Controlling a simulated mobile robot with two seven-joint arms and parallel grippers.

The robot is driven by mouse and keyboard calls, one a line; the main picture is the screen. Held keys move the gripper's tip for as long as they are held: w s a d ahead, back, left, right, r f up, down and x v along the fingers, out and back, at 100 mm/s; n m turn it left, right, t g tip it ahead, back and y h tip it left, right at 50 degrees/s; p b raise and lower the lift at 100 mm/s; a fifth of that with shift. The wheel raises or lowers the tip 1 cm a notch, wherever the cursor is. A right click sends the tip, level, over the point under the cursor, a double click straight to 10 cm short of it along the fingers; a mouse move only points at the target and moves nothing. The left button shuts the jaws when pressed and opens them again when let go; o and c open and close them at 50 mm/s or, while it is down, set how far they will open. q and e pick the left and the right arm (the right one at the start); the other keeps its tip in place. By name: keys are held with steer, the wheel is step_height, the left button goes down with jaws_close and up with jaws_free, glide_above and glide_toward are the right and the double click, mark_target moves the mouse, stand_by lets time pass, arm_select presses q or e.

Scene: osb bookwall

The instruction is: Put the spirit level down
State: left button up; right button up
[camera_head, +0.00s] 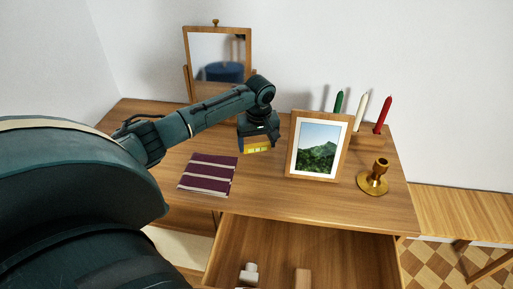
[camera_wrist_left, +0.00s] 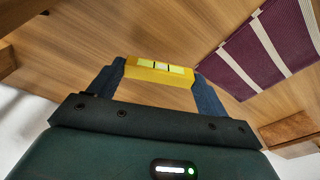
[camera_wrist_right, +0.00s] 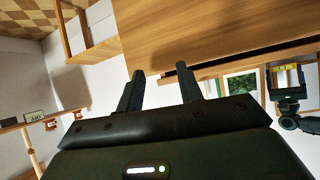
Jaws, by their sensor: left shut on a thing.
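The spirit level (camera_head: 257,147) is a short yellow bar with pale vials, held over the wooden dresser top (camera_head: 262,190). My left gripper (camera_head: 258,140) is shut on it. In the left wrist view the spirit level (camera_wrist_left: 160,70) spans between the two fingertips, with wood behind it. I cannot tell whether it touches the top. My right gripper (camera_wrist_right: 165,80) shows only in its own wrist view; its fingers stand apart with nothing between them.
A striped maroon cloth (camera_head: 208,174) lies left of the level. A framed mountain picture (camera_head: 318,146) stands to its right, with a brass candlestick (camera_head: 375,177) and several candles beyond. A mirror (camera_head: 219,57) stands at the back. The drawer (camera_head: 305,245) is open below, holding small items.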

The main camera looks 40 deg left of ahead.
arm_select(q)
steer(key=shift+f, duration=1.4)
steer(key=o, duration=1)
steer(key=shift+f, duration=0.1)
